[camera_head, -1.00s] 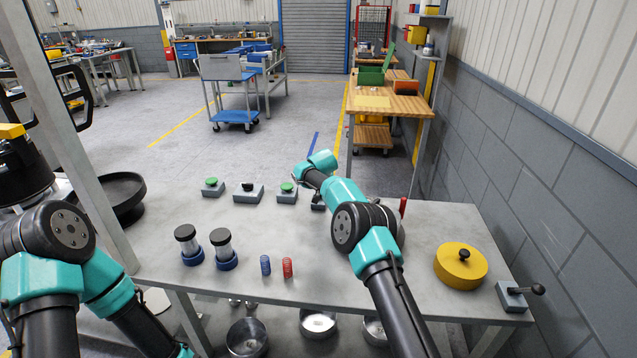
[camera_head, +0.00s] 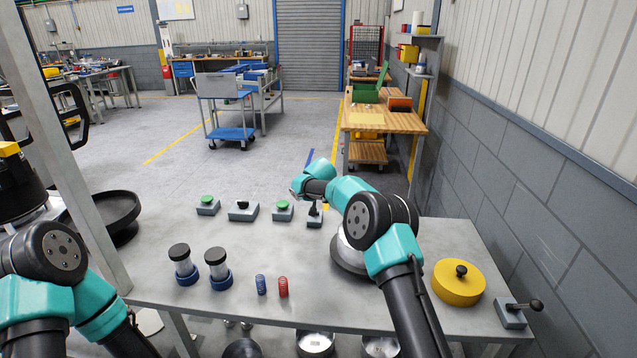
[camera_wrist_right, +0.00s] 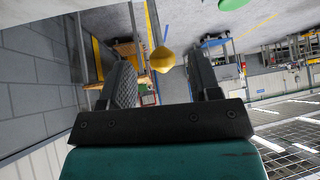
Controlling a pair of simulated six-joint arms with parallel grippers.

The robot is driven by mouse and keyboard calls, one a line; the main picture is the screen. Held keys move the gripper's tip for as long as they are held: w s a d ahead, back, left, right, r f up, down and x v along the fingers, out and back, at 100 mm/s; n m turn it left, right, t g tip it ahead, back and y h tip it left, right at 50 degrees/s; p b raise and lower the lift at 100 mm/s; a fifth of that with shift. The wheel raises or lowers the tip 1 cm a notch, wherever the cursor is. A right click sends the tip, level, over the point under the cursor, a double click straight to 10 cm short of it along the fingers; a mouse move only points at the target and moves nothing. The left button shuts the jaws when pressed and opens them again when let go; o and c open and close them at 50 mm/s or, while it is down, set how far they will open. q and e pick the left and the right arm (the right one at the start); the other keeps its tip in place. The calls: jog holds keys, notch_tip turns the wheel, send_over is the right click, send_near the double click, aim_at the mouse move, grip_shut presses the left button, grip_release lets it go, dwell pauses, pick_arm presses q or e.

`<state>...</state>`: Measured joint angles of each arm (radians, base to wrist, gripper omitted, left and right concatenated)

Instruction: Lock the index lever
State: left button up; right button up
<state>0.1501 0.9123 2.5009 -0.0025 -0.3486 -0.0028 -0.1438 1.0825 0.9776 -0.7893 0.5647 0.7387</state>
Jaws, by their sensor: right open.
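A small grey box with a short black lever (camera_head: 314,216) stands at the right end of the back row. A yellow tip (camera_head: 326,207) shows beside it, partly behind my right wrist. Another grey block with a black-knobbed lever (camera_head: 517,312) stands at the table's front right corner. I cannot tell which is the index lever. In the right wrist view my right gripper (camera_wrist_right: 160,62) is open, with a yellow knob-like thing (camera_wrist_right: 164,60) in the gap between its fingers; contact is not visible. In the head view its fingers are hidden. My left gripper is out of view.
Green-topped boxes (camera_head: 208,206) and a black-knobbed box (camera_head: 243,211) fill the back row. Two capped cylinders (camera_head: 183,264), a blue spring (camera_head: 261,285) and a red spring (camera_head: 283,287) stand in front. A yellow disc (camera_head: 457,290) lies right. The table's middle (camera_head: 270,245) is clear.

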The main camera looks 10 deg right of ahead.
jog(key=v, duration=1.1)
jog(key=shift+s+r, duration=0.15)
jog(key=shift+s, duration=0.05)
